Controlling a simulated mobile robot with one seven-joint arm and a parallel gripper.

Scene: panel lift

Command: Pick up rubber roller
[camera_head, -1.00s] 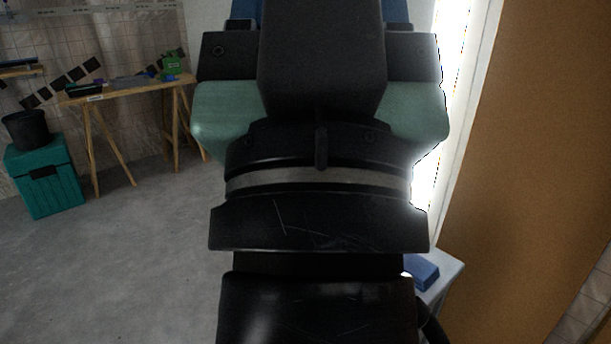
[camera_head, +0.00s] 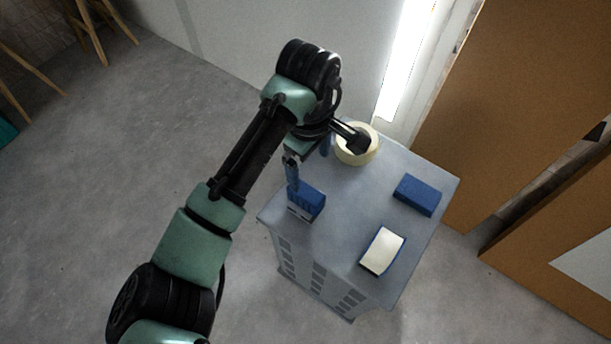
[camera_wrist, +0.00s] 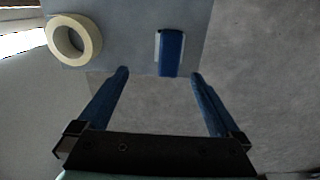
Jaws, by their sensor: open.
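No roller shape stands out clearly, so I cannot tell for certain which thing is the rubber roller. A small blue block-like thing (camera_head: 306,202) lies near the left edge of the grey stand's top. What looks like the same thing, with a pale side, shows in the wrist view (camera_wrist: 171,52). My gripper (camera_head: 308,166) points down above this left edge. In the wrist view its two blue fingers (camera_wrist: 160,75) are wide apart with nothing between them. The blue thing lies just beyond the fingertips, in line with the gap.
The grey stand (camera_head: 345,209) also holds a cream tape roll (camera_head: 371,156), a blue block (camera_head: 417,195) and a white-topped block (camera_head: 382,250). Brown panels (camera_head: 500,110) stand close on the right.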

